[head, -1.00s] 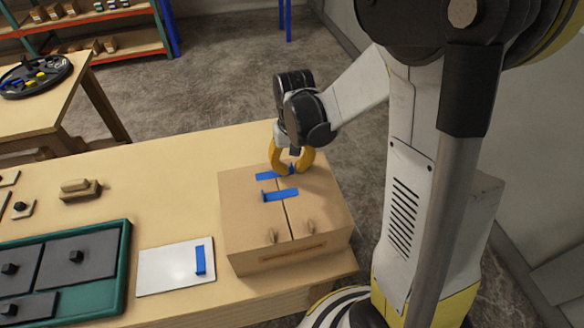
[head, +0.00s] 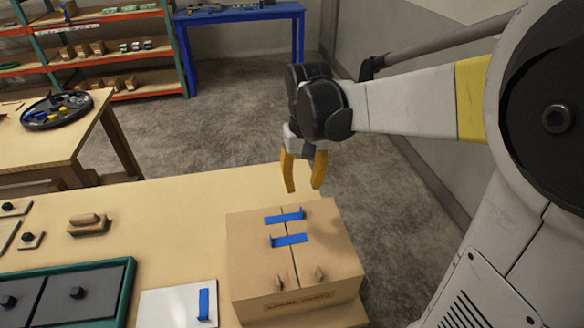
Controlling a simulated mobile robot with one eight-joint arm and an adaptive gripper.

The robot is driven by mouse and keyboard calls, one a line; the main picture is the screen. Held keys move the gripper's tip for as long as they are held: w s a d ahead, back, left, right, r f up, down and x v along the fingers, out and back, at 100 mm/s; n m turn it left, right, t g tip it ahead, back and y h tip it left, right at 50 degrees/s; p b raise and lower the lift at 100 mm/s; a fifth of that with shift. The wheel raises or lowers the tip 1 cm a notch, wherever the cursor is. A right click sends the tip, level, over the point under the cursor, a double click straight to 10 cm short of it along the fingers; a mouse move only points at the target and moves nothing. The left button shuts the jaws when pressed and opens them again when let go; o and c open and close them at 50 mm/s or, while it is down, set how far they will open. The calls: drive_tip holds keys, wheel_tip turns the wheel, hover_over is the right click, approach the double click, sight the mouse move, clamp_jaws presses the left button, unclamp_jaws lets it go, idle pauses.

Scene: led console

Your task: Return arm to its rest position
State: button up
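My gripper (head: 303,190) hangs above and just behind the far edge of the cardboard box, pointing down. Its two yellow fingers are apart with nothing between them. My arm reaches in from the right side of the picture. The cardboard box (head: 255,270) stands closed at the right end of the wooden table. Two blue strips (head: 285,217) lie across the seam of its lid, one behind the other.
The wooden table (head: 170,215) holds a white plate (head: 170,308) with a blue strip, a green tray (head: 130,285) and a small wooden block (head: 88,228). A second table (head: 90,115), shelves (head: 120,60) and a blue table (head: 240,15) stand behind. Floor right of the box is clear.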

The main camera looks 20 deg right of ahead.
drive_tip(key=s+a+r+n+t+b, duration=0.1)
drive_tip(key=s+a+t, duration=0.1)
drive_tip(key=s, duration=0.3)
drive_tip(key=s+a+r+n+t+b, duration=0.1)
drive_tip(key=s+a+t, duration=0.1)
drive_tip(key=s+t, duration=0.3)
drive_tip(key=shift+s+a, duration=0.4)
drive_tip(key=shift+s, duration=0.1)
idle(1.2)
